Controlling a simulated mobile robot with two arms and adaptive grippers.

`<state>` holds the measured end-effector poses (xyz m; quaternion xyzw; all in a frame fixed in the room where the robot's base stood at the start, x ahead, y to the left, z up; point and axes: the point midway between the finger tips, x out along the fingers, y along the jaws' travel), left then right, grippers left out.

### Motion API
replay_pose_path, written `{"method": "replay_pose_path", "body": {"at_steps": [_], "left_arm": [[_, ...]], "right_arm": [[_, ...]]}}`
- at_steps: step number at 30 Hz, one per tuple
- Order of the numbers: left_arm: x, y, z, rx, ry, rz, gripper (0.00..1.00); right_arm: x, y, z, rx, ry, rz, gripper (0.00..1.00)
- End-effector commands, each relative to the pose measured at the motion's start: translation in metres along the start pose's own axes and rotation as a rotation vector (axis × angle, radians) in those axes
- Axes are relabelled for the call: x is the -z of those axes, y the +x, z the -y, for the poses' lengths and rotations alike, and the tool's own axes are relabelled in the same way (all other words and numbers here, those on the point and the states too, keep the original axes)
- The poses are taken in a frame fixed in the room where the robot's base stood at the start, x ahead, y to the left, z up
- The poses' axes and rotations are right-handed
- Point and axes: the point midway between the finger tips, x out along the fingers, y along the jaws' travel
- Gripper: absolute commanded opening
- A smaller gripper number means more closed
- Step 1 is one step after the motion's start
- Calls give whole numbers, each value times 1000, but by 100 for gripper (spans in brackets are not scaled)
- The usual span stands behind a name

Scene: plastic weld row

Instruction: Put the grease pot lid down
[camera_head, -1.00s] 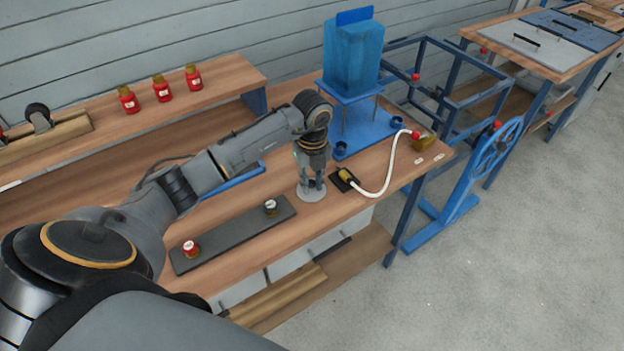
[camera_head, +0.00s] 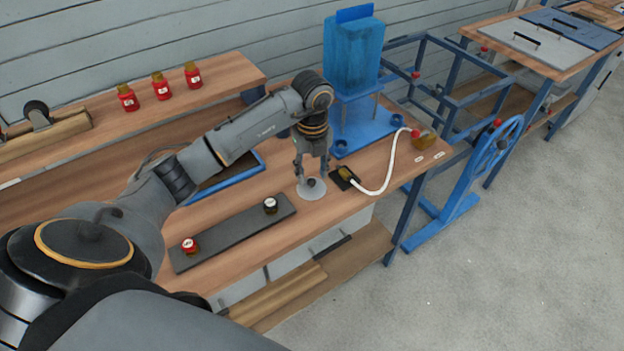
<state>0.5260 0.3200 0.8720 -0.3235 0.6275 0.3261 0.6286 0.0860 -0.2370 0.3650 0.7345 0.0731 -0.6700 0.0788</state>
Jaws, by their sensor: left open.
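A small dark round piece, which looks like the grease pot lid (camera_head: 311,183), sits on a pale grey disc (camera_head: 305,195) on the workbench. I cannot tell whether the dark piece is a separate lid or a knob on the disc. My left gripper (camera_head: 311,174) points down just above it, its fingers open and spread to either side. Nothing is held between the fingers. My right gripper is not in view. No pot that is clearly the grease pot can be made out.
A dark strip (camera_head: 235,235) left of the disc bears a red jar (camera_head: 189,246) and a dark jar (camera_head: 270,205). A white hose (camera_head: 388,175) curves right of the disc. A blue press (camera_head: 352,60) stands behind. Red jars (camera_head: 161,88) line the rear shelf.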

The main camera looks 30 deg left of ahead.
Motion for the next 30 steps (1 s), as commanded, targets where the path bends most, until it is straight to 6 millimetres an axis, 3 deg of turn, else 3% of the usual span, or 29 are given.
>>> {"method": "replay_pose_path", "body": {"at_steps": [6,12,30], "left_arm": [[-1,-49,1,4,1,5,43],[0,-78,0,2,0,2,43],[0,-86,0,0,0,0,43]], "right_arm": [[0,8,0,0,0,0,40],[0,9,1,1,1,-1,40],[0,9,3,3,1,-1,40]]}}
